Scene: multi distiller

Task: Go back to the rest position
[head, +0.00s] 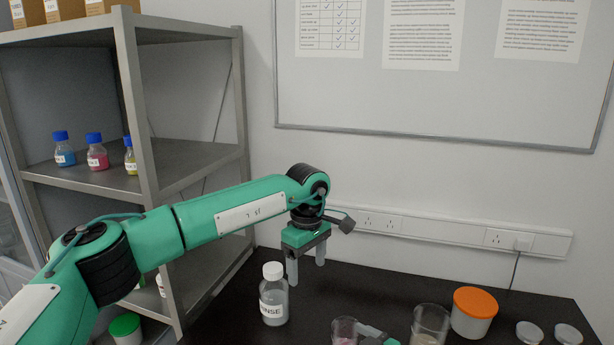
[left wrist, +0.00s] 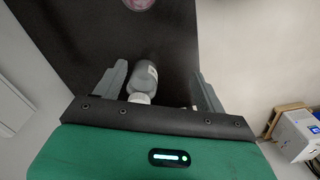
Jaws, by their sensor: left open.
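My left gripper (head: 306,272) hangs fingers-down over the black bench, just right of and behind a clear bottle (head: 273,300) with a white cap and a label ending in "NSE". The bottle stands upright on the bench. In the left wrist view the fingers are spread wide, and the bottle (left wrist: 145,77) shows between them in the picture, nearer the left finger. The gripper holds nothing. A small green and grey piece (head: 378,335) at the bottom edge of the head view looks like part of my right gripper; its jaws cannot be made out.
A beaker (head: 343,331) with pink contents, a larger beaker (head: 430,326), an orange-lidded tub (head: 473,311) and two small round dishes stand along the front and right. A metal shelf (head: 185,160) with small coloured bottles rises at left, close to my arm. Bench behind the beakers is clear.

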